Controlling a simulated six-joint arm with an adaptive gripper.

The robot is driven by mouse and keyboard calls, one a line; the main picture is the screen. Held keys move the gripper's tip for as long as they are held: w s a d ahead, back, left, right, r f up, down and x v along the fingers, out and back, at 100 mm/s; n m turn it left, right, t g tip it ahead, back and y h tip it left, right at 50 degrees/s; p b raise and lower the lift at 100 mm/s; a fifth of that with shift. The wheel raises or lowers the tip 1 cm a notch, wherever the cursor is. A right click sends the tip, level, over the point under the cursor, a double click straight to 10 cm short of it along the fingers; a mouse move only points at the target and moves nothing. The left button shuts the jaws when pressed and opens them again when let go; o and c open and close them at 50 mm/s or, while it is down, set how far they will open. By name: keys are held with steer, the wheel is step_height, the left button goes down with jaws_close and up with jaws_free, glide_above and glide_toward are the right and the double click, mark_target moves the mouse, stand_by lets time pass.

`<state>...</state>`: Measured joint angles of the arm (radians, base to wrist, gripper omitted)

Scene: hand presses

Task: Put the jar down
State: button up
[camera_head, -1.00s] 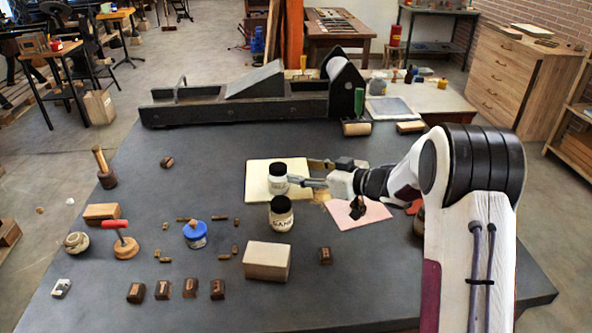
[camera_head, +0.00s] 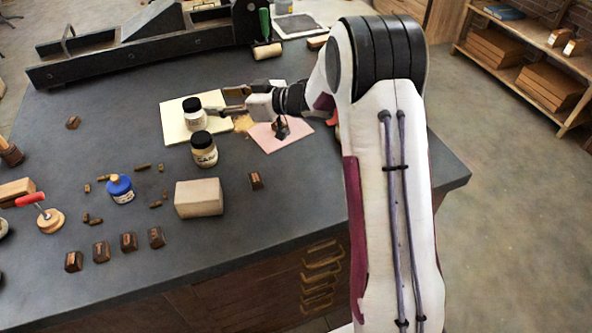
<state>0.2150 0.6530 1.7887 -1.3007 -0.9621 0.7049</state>
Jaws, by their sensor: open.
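A white jar with a black lid (camera_head: 194,117) stands upright on a cream pad (camera_head: 173,127). A second jar with a black lid and a label (camera_head: 204,155) stands upright on the dark table just in front of the pad. My gripper (camera_head: 210,110) is open at the right side of the jar on the pad, reaching in from the right at about its height. The jar hides part of the fingers, so I cannot tell whether they touch it.
A pink sheet (camera_head: 283,137) lies right of the pad. A pale block (camera_head: 199,198), a blue-lidded bottle (camera_head: 120,189) and several dark stamp blocks (camera_head: 129,242) stand nearer the front. A long black press (camera_head: 135,45) lies along the back.

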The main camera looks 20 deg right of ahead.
steer(key=s+d+r+m+t+h, duration=0.25)
steer(key=d+r+h, duration=0.4)
steer(key=r, duration=0.45)
steer(key=s+d+r+m+h, duration=0.2)
steer(key=s+d, duration=0.1)
steer(key=s, duration=0.2)
steer(key=s+d+r+m+h, duration=0.2)
steer(key=s+r+h, duration=0.1)
steer(key=s, duration=0.2)
steer(key=s+a+f+g, duration=0.1)
steer(key=s+f+g, duration=0.1)
steer(key=s, duration=0.9)
steer(key=s+a+f+m+g+y, duration=0.1)
steer(key=s+a+f+g, duration=0.1)
steer(key=s, duration=0.9)
steer(key=s+a+f+m+g, duration=0.1)
steer(key=s+a+f+g, duration=0.1)
steer(key=s, duration=1)
step_height(320, 180, down, 2)
steer(key=shift+f+g, duration=0.1)
steer(key=shift+g, duration=0.65)
